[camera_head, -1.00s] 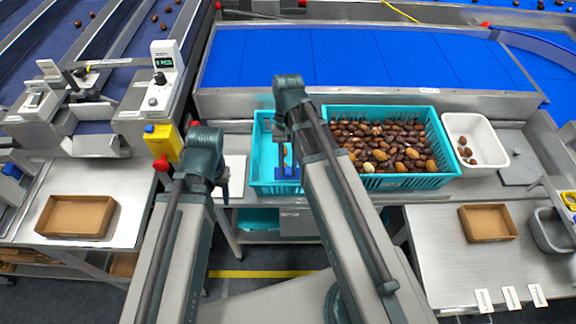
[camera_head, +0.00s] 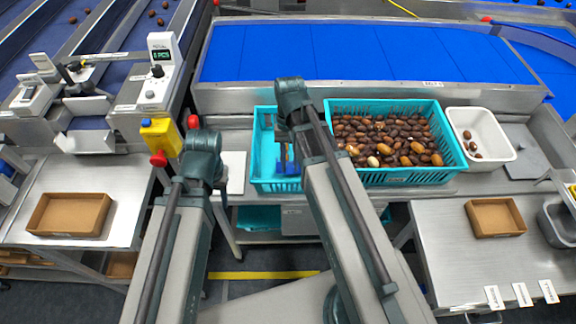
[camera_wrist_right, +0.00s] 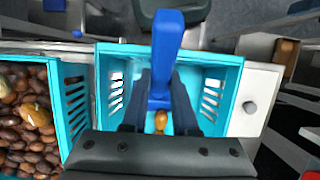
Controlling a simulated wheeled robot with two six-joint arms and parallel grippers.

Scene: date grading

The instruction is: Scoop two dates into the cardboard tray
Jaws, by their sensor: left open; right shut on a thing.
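Two empty-looking cardboard trays stand on steel benches: one (camera_head: 35,218) at the left, one (camera_head: 490,203) at the right. Many brown dates (camera_head: 400,143) fill the large teal crate (camera_head: 400,178). My right gripper (camera_wrist_right: 158,112) is shut on a blue scoop's upright handle (camera_wrist_right: 167,45), over the narrow teal crate (camera_wrist_right: 220,62). The scoop's blue part shows low in that crate in the head view (camera_head: 288,170). One orange-brown date (camera_wrist_right: 160,121) shows between the fingers; whether it lies on the scoop is unclear. My left gripper (camera_head: 222,188) is open, small and partly hidden behind its arm.
A white tub (camera_head: 500,155) with several dates stands right of the large crate. A blue conveyor (camera_head: 360,52) runs behind. A scale with a display (camera_head: 160,45) and a yellow box (camera_head: 160,138) stand at left. A grey bin (camera_head: 555,230) is beside the right cardboard tray.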

